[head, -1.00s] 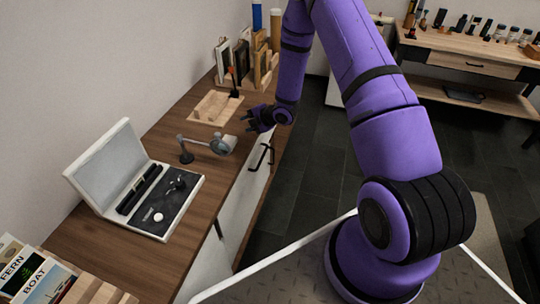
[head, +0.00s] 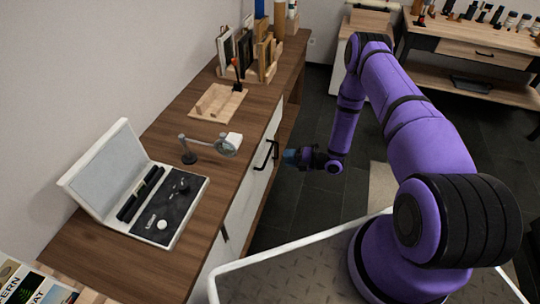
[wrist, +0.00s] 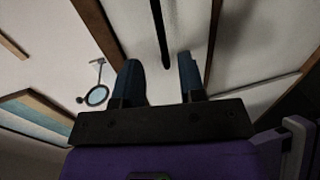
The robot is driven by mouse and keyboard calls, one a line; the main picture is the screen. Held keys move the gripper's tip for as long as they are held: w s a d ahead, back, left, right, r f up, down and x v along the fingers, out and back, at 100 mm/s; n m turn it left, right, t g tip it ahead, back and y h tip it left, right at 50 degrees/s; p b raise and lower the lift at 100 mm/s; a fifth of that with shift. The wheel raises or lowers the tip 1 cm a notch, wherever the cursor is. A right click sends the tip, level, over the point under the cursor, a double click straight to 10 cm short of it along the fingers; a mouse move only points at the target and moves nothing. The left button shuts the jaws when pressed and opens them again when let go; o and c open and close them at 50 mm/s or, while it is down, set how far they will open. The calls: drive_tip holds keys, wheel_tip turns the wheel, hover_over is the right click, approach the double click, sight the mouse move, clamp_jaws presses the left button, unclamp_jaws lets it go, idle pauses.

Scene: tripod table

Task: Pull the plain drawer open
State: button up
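A plain white drawer front (head: 246,196) with a black bar handle (head: 271,154) is set in the front of the wooden desk. It looks closed. My gripper (head: 289,157) is off the desk's front edge, level with the handle and close to it in the head view. In the wrist view my gripper (wrist: 160,78) shows two separated fingers with nothing between them. The dark handle (wrist: 160,32) lies ahead of them, lined up with the gap. I cannot tell the exact distance, but the handle appears beyond the fingertips.
On the desk (head: 190,226) stand a magnifier (head: 224,147), an open white case (head: 160,212), a wooden tray (head: 218,102) and an upright rack (head: 258,62). Another dark handle (head: 225,234) shows nearer. Dark floor (head: 305,205) is free beside the desk.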

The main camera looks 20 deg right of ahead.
sight(268, 155)
drive_tip(key=x, duration=0.9)
drive_tip(key=shift+w+a, duration=0.1)
drive_tip(key=shift+a, duration=0.05)
clamp_jaws()
